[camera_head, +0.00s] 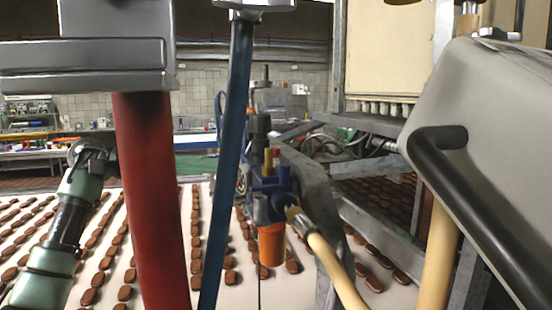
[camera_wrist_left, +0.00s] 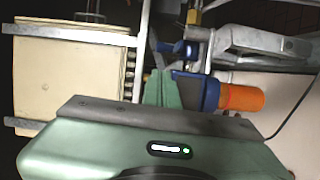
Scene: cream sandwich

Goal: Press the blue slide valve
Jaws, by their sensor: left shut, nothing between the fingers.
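The blue valve unit (camera_head: 270,182) with an orange bowl (camera_head: 271,245) hangs near the middle of the head view, partly behind a blue pipe. In the left wrist view, its blue body (camera_wrist_left: 209,93) and orange bowl (camera_wrist_left: 241,97) lie right of the fingers. A small blue knob-like part (camera_wrist_left: 172,47) shows beyond the fingertips; I cannot tell surely if it is the slide valve. My left gripper (camera_wrist_left: 162,80) is shut and empty, close beside the blue body; contact cannot be told. In the head view my left arm passes behind the red pipe, and its gripper is hidden.
A thick red pipe (camera_head: 150,200) and the blue pipe (camera_head: 228,150) stand in front. A grey cover with a black handle (camera_head: 440,142) fills the right. A cream hose (camera_head: 325,255) leads from the valve unit. Brown biscuits lie on a white conveyor (camera_head: 60,290) below.

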